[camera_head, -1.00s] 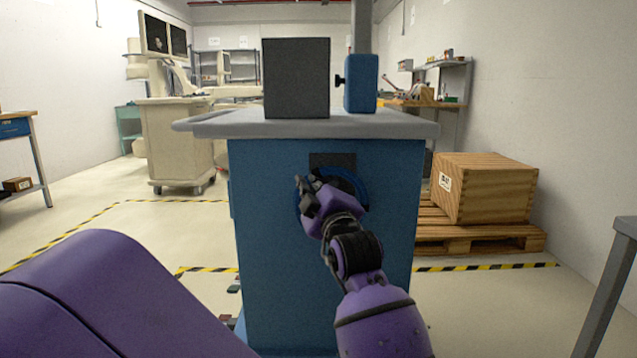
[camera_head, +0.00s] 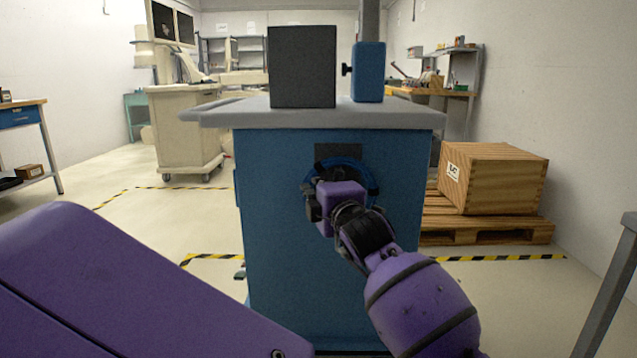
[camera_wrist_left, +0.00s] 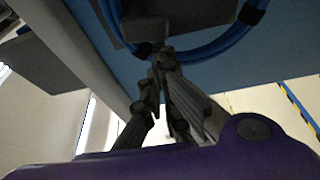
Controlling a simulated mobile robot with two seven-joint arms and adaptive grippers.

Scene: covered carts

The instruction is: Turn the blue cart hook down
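The blue cart (camera_head: 275,250) stands ahead with a grey top (camera_head: 230,116). A dark plate (camera_head: 338,152) is on its front, with a blue hose loop (camera_head: 368,170) hanging around it. The wrist view also shows the hose (camera_wrist_left: 215,45), next to a grey block (camera_wrist_left: 145,28). The hook itself is mostly hidden behind my gripper. My left gripper (camera_head: 311,198) is at the lower left of the loop, close to the cart's front. In the wrist view its fingertips (camera_wrist_left: 162,62) converge below the block; whether the hook is between them is unclear. My right gripper is not in view.
A black box (camera_head: 303,66) and a blue box (camera_head: 368,72) on a pole stand on the cart top. A wooden crate (camera_head: 495,178) on a pallet (camera_head: 485,230) is at right. Floor left of the cart is open. A grey table leg (camera_head: 610,290) is at front right.

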